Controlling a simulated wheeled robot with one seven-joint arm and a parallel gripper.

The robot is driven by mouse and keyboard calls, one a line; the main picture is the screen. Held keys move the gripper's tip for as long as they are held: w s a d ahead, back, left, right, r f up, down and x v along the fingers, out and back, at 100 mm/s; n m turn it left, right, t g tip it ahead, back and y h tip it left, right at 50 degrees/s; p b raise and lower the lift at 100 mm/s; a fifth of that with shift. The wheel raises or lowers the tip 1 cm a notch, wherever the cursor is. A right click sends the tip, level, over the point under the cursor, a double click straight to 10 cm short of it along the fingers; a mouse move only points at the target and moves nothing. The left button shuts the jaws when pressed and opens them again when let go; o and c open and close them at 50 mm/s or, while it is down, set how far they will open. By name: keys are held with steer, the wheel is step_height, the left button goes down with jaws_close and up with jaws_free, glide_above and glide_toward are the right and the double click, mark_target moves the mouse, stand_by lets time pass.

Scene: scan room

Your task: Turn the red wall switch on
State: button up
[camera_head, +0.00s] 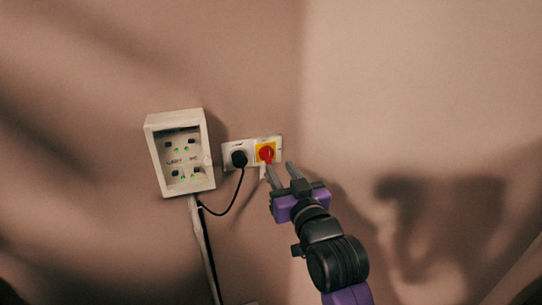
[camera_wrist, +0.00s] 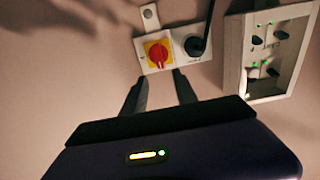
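The red wall switch (camera_head: 265,153) is a rotary knob on a yellow square, set on the right part of a white wall plate (camera_head: 232,150). In the wrist view the knob (camera_wrist: 158,54) is in clear sight, just above and between my fingertips. My gripper (camera_head: 279,168) is open, with its two fingers apart and nothing between them. In the head view it points up at the plate from below right, and one fingertip overlaps the lower edge of the switch. I cannot tell whether it touches. In the wrist view the fingertips (camera_wrist: 160,78) lie just below the plate.
A black plug (camera_head: 239,158) with a hanging cable sits left of the switch in the head view. A white box (camera_head: 154,155) with black knobs and green lights is further left. A wall corner is to the right, with bare wall beyond.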

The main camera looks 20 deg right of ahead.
mark_target(270, 154)
steer(key=w, duration=0.2)
steer(key=w+p, duration=0.1)
steer(key=w, duration=0.4)
steer(key=shift+w+d+f, duration=0.1)
steer(key=shift+w+f, duration=0.15)
steer(key=shift+w, duration=0.1)
jaws_close()
